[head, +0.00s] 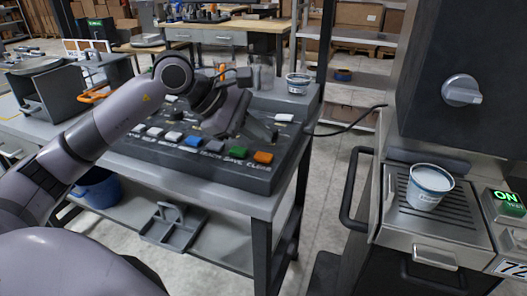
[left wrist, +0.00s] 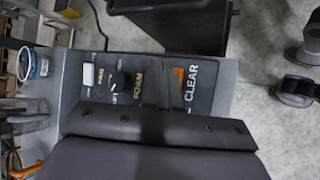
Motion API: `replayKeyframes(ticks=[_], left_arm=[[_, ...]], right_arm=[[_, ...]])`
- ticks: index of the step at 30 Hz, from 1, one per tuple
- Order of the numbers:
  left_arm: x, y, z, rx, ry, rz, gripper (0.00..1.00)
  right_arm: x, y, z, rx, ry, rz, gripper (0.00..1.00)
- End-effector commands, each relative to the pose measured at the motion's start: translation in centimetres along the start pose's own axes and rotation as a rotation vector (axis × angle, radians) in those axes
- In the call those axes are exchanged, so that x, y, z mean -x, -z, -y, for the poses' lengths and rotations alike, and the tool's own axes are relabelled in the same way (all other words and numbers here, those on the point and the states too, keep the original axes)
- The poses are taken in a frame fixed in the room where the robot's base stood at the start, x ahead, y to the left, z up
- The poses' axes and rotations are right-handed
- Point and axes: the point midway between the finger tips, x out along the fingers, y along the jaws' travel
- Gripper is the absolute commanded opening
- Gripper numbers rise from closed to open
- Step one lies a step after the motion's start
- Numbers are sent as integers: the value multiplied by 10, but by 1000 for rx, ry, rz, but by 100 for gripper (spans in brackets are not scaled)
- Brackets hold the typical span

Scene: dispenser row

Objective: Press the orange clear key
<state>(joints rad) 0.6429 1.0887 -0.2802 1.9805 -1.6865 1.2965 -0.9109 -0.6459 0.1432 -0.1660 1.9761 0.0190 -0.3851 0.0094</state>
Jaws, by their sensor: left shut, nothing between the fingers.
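The orange clear key (head: 263,157) sits at the right end of the front key row on a dark panel (head: 180,157), with "CLEAR" printed in front of it. In the left wrist view the orange key (left wrist: 179,76) shows only in part, beside the dark fingers and partly hidden by them. My left gripper (head: 268,136) is shut and empty, with its fingers above the panel just behind the orange key. In the left wrist view the fingertips (left wrist: 160,72) lie between the "FOAM" label and the orange key. I cannot tell contact.
A green key (head: 237,152) is left of the orange one, then grey, blue and white keys. A cup (head: 298,83) stands at the panel's back right corner. A machine with another cup (head: 431,181) on its tray stands at right, across a floor gap.

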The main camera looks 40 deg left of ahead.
Motion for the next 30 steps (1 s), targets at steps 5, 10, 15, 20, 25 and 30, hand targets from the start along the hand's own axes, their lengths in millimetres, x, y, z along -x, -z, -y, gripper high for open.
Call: replayKeyframes(ticks=[5, 10, 15, 20, 25, 30], left_arm=[[16, -12, -12, 0, 0, 0, 0], [27, -19, -19, 0, 0, -1, 0], [27, -20, -20, 1, 1, -1, 0], [27, -19, -20, 1, 0, -1, 0], [27, -20, -20, 0, 0, 0, 0], [27, -20, -20, 0, 0, 0, 0]], right_arm=[[11, 15, 0, 0, 0, 0, 0], [18, 24, 0, 0, 0, 0, 0], [18, 24, 1, 0, 0, 0, 0], [17, 23, 1, 0, 0, 0, 0], [17, 23, 1, 0, 0, 0, 0], [17, 23, 1, 0, 0, 0, 0]])
